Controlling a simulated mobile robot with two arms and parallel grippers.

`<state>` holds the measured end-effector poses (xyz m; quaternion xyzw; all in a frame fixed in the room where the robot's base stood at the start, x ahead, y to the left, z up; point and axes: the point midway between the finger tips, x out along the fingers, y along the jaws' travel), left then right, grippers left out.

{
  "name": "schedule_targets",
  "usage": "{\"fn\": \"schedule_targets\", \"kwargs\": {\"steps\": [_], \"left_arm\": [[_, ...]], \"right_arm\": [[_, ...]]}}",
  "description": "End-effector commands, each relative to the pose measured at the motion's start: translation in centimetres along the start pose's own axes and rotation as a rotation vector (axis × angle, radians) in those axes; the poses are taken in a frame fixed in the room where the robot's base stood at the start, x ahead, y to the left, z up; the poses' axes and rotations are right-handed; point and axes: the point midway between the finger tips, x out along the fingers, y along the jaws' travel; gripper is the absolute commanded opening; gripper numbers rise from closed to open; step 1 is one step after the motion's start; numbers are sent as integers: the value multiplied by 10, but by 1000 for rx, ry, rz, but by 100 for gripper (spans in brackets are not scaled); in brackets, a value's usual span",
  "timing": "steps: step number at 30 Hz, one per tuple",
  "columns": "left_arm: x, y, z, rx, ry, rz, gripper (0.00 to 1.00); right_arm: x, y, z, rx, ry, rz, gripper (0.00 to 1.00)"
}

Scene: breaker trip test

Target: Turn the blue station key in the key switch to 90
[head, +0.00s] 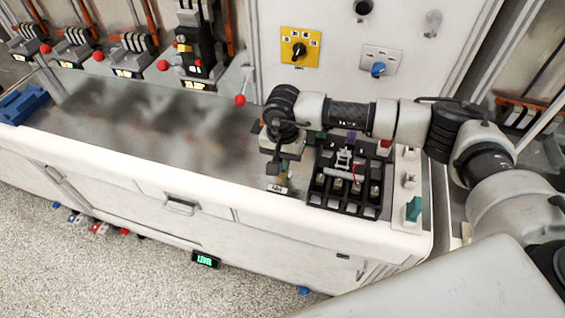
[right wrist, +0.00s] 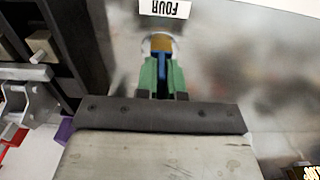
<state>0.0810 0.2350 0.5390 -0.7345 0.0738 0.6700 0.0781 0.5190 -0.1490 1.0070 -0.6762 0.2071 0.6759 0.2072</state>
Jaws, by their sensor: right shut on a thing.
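The blue station key (head: 378,70) shows as a small blue knob in the key switch (head: 383,56), a pale grey plate on the upright panel behind the bench. My right gripper (head: 280,176) is low over the bench, left of a black tray and well below and left of that switch. In the right wrist view its green fingers (right wrist: 162,76) are shut on a small tan and blue thing (right wrist: 160,45), by a white label reading FOUR (right wrist: 164,8). I cannot tell whether this thing touches the bench. My left gripper is not in view.
The black tray (head: 318,198) with several parts stands right of my gripper. A yellow dial plate (head: 299,47) is left of the key switch. Red-knobbed levers (head: 240,99) line the back. The grey bench top (head: 120,125) is mostly clear to the left.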

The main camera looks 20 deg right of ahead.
Motion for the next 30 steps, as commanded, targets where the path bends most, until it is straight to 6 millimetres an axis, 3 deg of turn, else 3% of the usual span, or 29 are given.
{"fn": "schedule_targets", "kwargs": {"steps": [11, 18, 30], "left_arm": [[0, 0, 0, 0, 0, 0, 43], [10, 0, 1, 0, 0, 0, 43], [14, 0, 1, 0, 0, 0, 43]], "right_arm": [[1, 0, 0, 3, -1, 2, 0], [2, 0, 0, 155, -1, 1, 0], [3, 0, 0, 236, -1, 2, 0]]}}
